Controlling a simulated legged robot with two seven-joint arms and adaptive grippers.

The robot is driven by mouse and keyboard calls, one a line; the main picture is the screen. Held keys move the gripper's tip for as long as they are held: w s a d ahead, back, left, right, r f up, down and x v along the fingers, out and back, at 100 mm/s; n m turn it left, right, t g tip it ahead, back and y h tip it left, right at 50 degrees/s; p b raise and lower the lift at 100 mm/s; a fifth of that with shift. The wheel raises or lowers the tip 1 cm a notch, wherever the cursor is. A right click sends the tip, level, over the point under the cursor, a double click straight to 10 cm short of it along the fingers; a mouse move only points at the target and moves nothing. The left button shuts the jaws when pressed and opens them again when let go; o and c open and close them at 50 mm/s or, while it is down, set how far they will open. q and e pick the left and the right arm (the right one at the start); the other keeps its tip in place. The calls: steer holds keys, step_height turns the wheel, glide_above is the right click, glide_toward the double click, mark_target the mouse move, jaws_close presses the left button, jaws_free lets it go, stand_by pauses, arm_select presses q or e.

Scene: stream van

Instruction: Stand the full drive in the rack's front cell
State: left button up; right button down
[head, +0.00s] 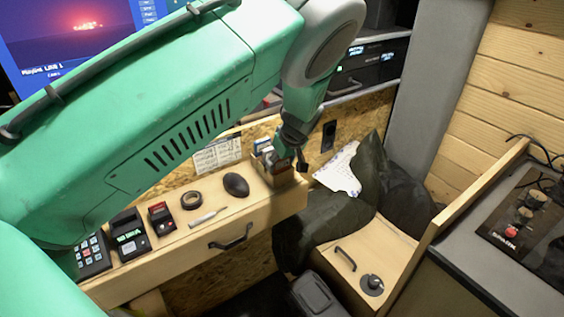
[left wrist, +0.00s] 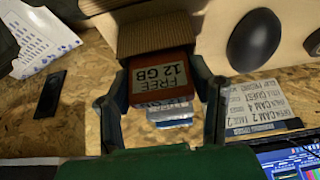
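A red drive with a white label reading "FREE 12 GB" (left wrist: 162,82) is between the fingertips of my left gripper (left wrist: 162,85) in the left wrist view. Both fingertips lie against its sides, and it looks larger and nearer than the blue drives (left wrist: 170,115) behind it. The rack (left wrist: 160,32) is a ribbed brown box beside the red drive; its cells are hidden. In the head view the rack (head: 283,179) stands at the right end of the wooden desk, with my left gripper (head: 290,155) right over it. I cannot tell how far the red drive sits inside the rack.
A black mouse (head: 236,185), a roll of tape (head: 192,200) and a white screwdriver-like tool (head: 207,217) lie left of the rack. A dark jacket (head: 325,228) hangs over the bench to the right. A chipboard wall with label sheets (head: 216,154) is close behind.

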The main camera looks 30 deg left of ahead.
arm_select(q)
steer(key=o, duration=0.3)
steer(key=shift+o, duration=0.2)
steer(key=v, duration=0.7)
steer(key=shift+d+r, duration=0.2)
